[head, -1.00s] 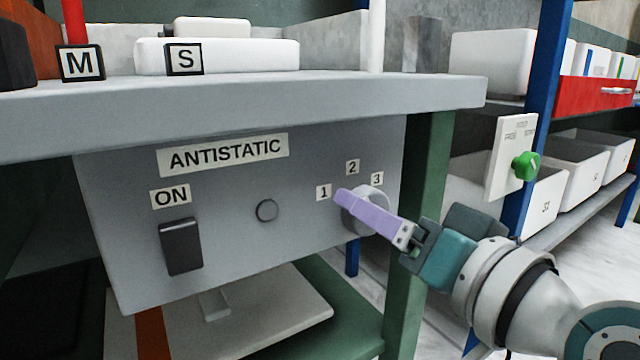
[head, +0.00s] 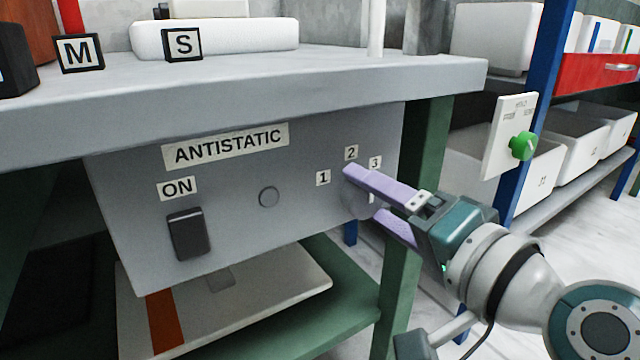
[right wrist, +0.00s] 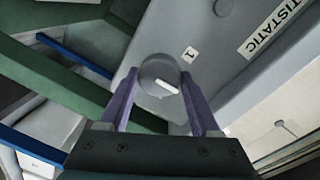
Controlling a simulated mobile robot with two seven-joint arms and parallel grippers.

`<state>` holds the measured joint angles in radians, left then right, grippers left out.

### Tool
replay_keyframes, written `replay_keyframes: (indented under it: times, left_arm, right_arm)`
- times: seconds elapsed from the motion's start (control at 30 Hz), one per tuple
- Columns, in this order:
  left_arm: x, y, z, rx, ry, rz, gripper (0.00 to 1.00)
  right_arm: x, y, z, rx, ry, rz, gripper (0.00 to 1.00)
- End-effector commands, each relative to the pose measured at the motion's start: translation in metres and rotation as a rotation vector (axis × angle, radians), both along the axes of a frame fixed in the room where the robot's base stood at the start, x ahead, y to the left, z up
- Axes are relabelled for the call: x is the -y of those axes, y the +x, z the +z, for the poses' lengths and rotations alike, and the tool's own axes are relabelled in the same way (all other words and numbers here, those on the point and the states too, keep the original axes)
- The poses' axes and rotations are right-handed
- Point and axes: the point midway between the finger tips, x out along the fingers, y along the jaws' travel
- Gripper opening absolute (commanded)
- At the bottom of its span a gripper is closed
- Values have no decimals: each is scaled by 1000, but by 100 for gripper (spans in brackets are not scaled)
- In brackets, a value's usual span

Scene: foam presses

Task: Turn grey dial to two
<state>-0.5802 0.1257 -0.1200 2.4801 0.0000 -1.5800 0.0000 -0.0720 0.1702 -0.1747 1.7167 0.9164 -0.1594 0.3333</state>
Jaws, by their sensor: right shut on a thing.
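The grey dial (head: 358,205) is on the right part of the grey front panel (head: 240,235), below the labels 1 (head: 323,178), 2 (head: 351,153) and 3 (head: 375,162). My right gripper (head: 364,193) is shut on the dial, with one lilac finger above and one below it. In the right wrist view the dial (right wrist: 155,70) sits between the two fingers (right wrist: 158,100), and a white mark shows on its face. The fingers partly cover the dial in the head view, so I cannot tell which number the mark faces. My left gripper is out of view.
The panel also has an ANTISTATIC label (head: 225,145), a dark ON switch (head: 188,234) and a round grey button (head: 268,197). The grey bench top (head: 300,85) overhangs it. A green leg (head: 408,230) stands close to my right gripper. A green knob (head: 522,146) is farther right.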

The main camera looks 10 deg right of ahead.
Motion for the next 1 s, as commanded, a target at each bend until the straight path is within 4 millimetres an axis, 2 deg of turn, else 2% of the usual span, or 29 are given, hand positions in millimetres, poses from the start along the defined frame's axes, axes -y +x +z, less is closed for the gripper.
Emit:
replay_keyframes:
  times: [0.33,0.37,0.6,0.87,1.0]
  left_arm:
    - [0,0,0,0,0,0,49]
    - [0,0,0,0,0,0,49]
    - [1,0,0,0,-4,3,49]
    - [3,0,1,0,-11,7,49]
    - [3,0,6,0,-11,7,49]
  right_arm:
    - [0,0,-3,-6,-1,1,8]
    - [0,0,-3,-6,-2,1,67]
    - [0,0,-2,-3,-1,0,93]
    - [1,-2,-1,-3,-1,1,93]
    - [5,-16,1,-4,-2,1,93]
